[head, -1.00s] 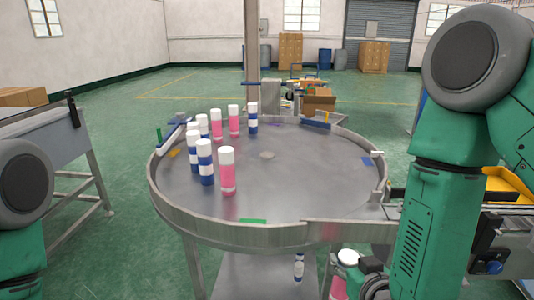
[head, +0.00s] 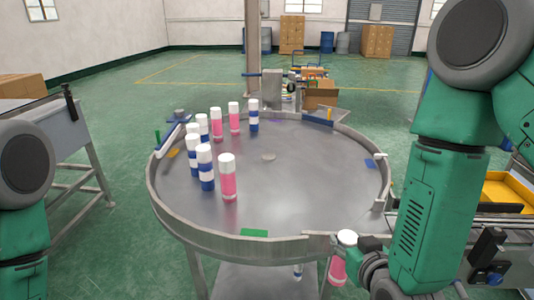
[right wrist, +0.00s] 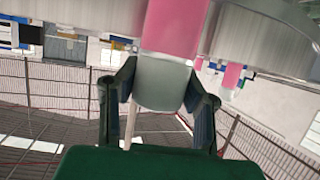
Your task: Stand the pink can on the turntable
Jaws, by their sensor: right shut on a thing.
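A pink can (head: 338,266) with a white cap is held by my right gripper (head: 358,245) at the turntable's front right edge, low and outside the rim. In the right wrist view my right gripper's fingers (right wrist: 160,95) are shut around the grey-white cap of the pink can (right wrist: 172,28). The round steel turntable (head: 310,185) has a raised rim and a wide bare top. Several other pink or blue-and-white cans stand upright on its left half. My left gripper is out of view; only part of that arm shows.
The nearest standing cans are a pink one (head: 228,180) and a blue-and-white one (head: 205,168). The turntable's middle and right side are free. A green patch (head: 254,233) marks the front rim. A conveyor with a yellow tray (head: 508,195) lies at right, behind my arm.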

